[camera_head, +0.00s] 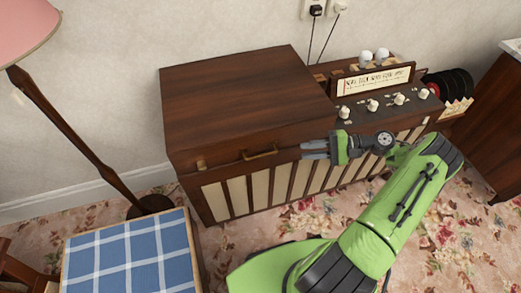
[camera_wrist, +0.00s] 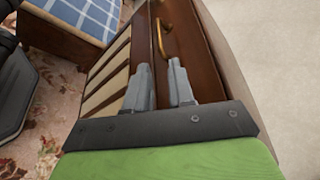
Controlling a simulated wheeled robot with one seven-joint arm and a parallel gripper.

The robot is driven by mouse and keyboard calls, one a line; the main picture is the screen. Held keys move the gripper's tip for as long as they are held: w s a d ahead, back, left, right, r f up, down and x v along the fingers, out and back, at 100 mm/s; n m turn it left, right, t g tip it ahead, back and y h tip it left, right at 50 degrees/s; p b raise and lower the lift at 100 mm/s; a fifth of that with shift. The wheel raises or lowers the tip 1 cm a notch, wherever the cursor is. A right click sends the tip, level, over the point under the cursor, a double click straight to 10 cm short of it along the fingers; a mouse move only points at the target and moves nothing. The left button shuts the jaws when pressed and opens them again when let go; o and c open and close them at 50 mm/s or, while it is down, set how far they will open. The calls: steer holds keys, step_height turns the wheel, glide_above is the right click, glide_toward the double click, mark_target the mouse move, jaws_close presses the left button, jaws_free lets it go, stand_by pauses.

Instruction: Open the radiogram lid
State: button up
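The radiogram (camera_head: 215,150) is a dark wooden cabinet with cream slats on its front, against the wall. Its lid (camera_head: 240,90) is the flat wooden top at the left and lies closed. A brass handle (camera_head: 260,153) sits on the front just below the lid edge; it also shows in the wrist view (camera_wrist: 165,38). My gripper (camera_head: 304,150) is in front of the cabinet, to the right of the handle, pointing left toward it. In the wrist view its two grey fingers (camera_wrist: 161,67) are apart with a gap between them, empty, short of the handle.
A control panel with white knobs (camera_head: 372,105) and a dial is right of the lid. A stool with a blue checked top (camera_head: 130,255) stands at front left, by a floor lamp (camera_head: 75,125). Records (camera_head: 447,85) and a dark cabinet (camera_head: 500,125) are at right.

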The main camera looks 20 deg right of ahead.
mark_target(263, 155)
steer(key=b+x, duration=0.2)
steer(key=x, duration=1.2)
steer(key=shift+w+a+f+b, duration=0.1)
steer(key=shift+w+a+b, duration=0.05)
steer(key=shift+a+b, duration=0.2)
jaws_close()
